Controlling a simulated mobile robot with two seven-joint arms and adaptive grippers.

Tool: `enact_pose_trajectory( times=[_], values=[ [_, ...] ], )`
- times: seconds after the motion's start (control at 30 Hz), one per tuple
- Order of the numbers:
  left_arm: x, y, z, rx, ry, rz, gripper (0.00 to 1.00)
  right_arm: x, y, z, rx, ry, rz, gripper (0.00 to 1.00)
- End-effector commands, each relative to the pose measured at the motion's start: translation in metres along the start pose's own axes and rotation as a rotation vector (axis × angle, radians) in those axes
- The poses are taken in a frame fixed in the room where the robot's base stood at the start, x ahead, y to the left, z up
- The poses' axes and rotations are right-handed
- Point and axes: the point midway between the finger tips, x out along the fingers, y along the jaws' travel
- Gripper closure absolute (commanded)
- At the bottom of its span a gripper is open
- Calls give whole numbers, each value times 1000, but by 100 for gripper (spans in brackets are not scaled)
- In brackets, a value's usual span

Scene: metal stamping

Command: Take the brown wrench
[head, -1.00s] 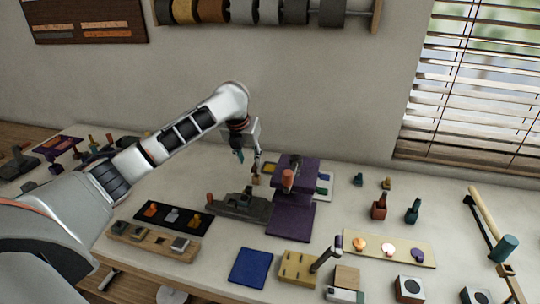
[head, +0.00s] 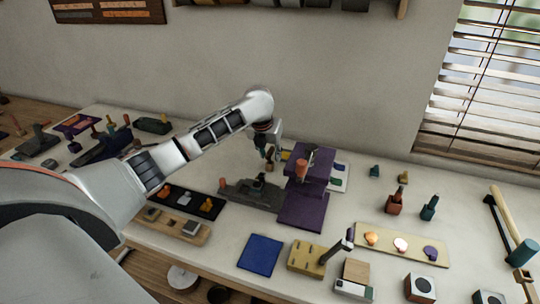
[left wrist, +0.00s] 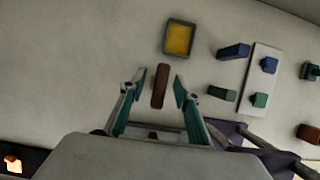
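A small brown bar (left wrist: 161,84), apparently the brown wrench, lies on the pale bench in the left wrist view. Its shape is too plain to show jaws. My left gripper (left wrist: 158,90) is open, with one teal fingertip on each side of the bar and a gap on both sides. In the head view my left gripper (head: 269,155) hangs over the back of the bench, left of the purple press. It partly hides the spot beneath it. My right gripper is not in view.
A tray with a yellow inside (left wrist: 179,38) lies just beyond the bar. Blue (left wrist: 233,51) and green (left wrist: 221,93) pieces and a white plate (left wrist: 246,91) lie to the right. The purple press (head: 302,210) stands close to the gripper's right. Bench left of the bar is clear.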

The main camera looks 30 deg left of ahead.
Motion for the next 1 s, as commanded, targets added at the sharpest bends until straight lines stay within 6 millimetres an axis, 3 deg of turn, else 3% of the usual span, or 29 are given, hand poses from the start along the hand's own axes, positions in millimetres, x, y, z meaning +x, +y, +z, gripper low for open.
enact_pose_trajectory(
  times=[0.17,0.27,0.3,0.77,1.0],
  values=[
    [0,0,0,0,0,0,71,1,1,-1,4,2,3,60],
    [0,0,0,0,0,0,97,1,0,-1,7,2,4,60],
    [0,0,0,0,0,0,100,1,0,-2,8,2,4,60],
    [-3,0,2,0,-2,0,100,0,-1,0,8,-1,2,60],
    [-25,0,12,-1,-4,0,100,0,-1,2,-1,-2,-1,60]
  ],
)
